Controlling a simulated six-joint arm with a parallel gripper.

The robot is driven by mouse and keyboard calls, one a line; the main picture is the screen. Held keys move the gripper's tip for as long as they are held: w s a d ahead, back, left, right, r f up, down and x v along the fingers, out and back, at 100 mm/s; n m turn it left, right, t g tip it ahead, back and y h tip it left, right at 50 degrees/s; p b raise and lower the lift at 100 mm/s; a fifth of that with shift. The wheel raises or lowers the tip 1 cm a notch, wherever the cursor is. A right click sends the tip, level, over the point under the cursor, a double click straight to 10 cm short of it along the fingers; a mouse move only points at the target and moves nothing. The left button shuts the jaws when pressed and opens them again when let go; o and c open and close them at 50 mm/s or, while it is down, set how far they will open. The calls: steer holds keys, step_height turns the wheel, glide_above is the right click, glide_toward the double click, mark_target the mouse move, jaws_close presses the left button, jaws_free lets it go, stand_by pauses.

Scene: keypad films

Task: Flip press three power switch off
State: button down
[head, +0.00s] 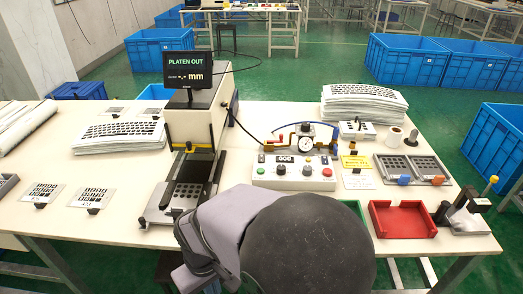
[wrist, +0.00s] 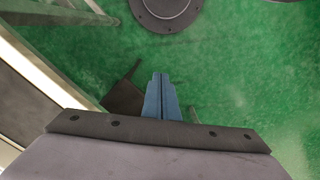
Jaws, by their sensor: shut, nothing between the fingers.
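The press (head: 193,125) stands left of centre on the table in the head view, with a screen (head: 188,68) reading "PLATEN OUT" on top. A white control box (head: 295,180) to its right carries a small display, coloured buttons and knobs. I cannot tell which part is the power switch, or its position. My gripper (wrist: 160,76) shows in the wrist view with its blue fingers shut and empty, over the green floor, apart from the table. In the head view my arm covers the table's front middle, and the gripper's fingers cannot be made out there.
A pressure gauge (head: 306,145) with hoses stands behind the control box. A red tray (head: 402,220) and a small black-and-white hand fixture (head: 462,213) are at the right. Stacked keypad sheets (head: 362,105) lie behind. Blue crates (head: 160,46) stand on the floor. The table's edge shows left in the wrist view.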

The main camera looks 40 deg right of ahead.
steer(key=s+d+r+m+g+p, duration=0.2)
steer(key=s+d+r+p, duration=0.1)
steer(key=d+p, duration=0.15)
steer(key=w+d+r+m+t+p, duration=0.1)
steer(key=w+d+r+m+p, duration=0.1)
steer(key=w+d+r+p, duration=0.45)
steer(key=w+d+r+m+t+p, duration=0.1)
steer(key=w+d+m+p, duration=0.2)
steer(key=w+d, duration=0.7)
steer(key=w+d+r+t+h, duration=0.1)
steer(key=w+d+r, duration=0.3)
steer(key=d+r, duration=0.2)
steer(key=w+d+r+m+t+h, duration=0.1)
steer(key=w+d+r, duration=0.3)
steer(key=d, duration=0.4)
steer(key=shift+w+r+t+h, duration=0.3)
steer(key=shift+r, duration=0.6)
steer(key=shift+f, duration=0.1)
